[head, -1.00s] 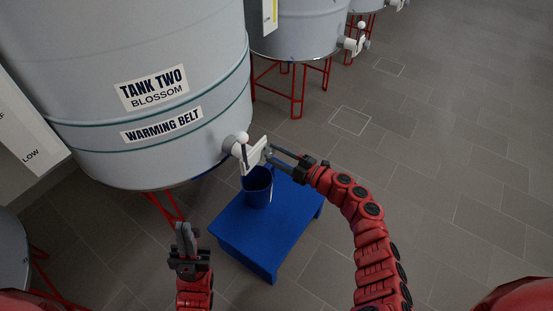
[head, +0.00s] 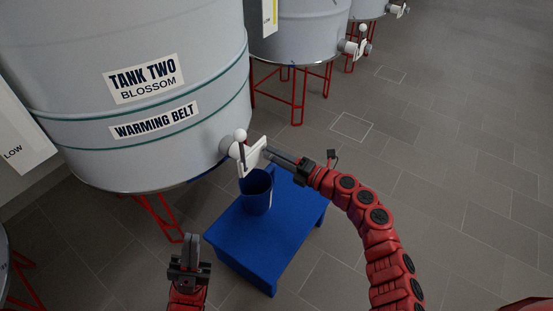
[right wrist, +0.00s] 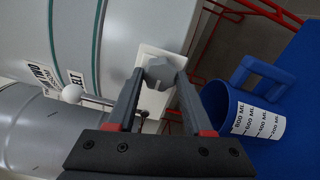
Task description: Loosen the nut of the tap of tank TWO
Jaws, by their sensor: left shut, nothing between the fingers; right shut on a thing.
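Tank TWO (head: 90,90), a big pale drum, stands at the left in the head view. Its white tap (head: 251,157) sticks out low on its right side, with a white ball-ended lever (head: 240,136). My left gripper (head: 191,240) is shut and empty, low in front of the tank.
A blue mug (head: 257,190) stands under the tap on a blue stool (head: 270,240); its measuring marks show in the right wrist view. Other tanks on red legs stand behind (head: 300,35). The grey floor at the right is clear.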

